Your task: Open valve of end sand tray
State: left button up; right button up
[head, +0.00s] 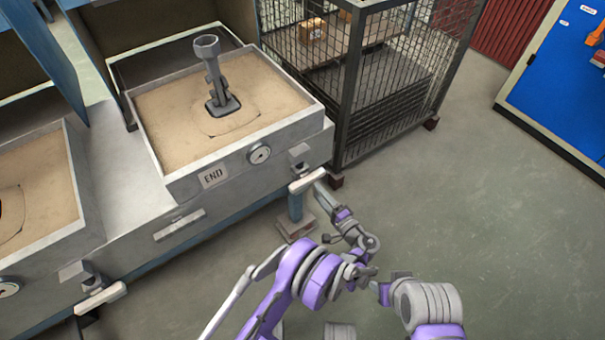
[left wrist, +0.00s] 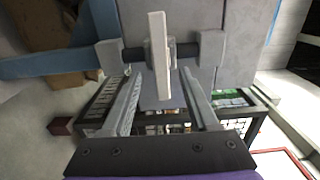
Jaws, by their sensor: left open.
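The end sand tray (head: 215,178) is a grey box of sand marked END, with a dark metal piece standing in the sand. Its valve has a pale bar handle (head: 307,181) below the tray's front right corner. My left gripper (head: 322,191) is at this handle. In the left wrist view the handle (left wrist: 159,50) stands upright on a dark shaft, and my open left gripper (left wrist: 161,80) has a finger on either side of its lower end, with gaps visible. I see my right arm's links at the bottom of the head view, but not its gripper.
A gauge (head: 259,153) sits on the tray front. A second sand tray (head: 35,190) with its own pale handle (head: 100,298) is at left. A wire cage (head: 375,80) stands right of the end tray. A blue cabinet (head: 560,80) is far right. The floor between is clear.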

aim_at(305, 178)
pick_arm(q)
jog(key=b+x, duration=0.1)
jog(key=x, duration=0.9)
jog(key=shift+a, duration=0.1)
jog(key=shift+r, duration=0.1)
grip_shut()
dwell(1.0)
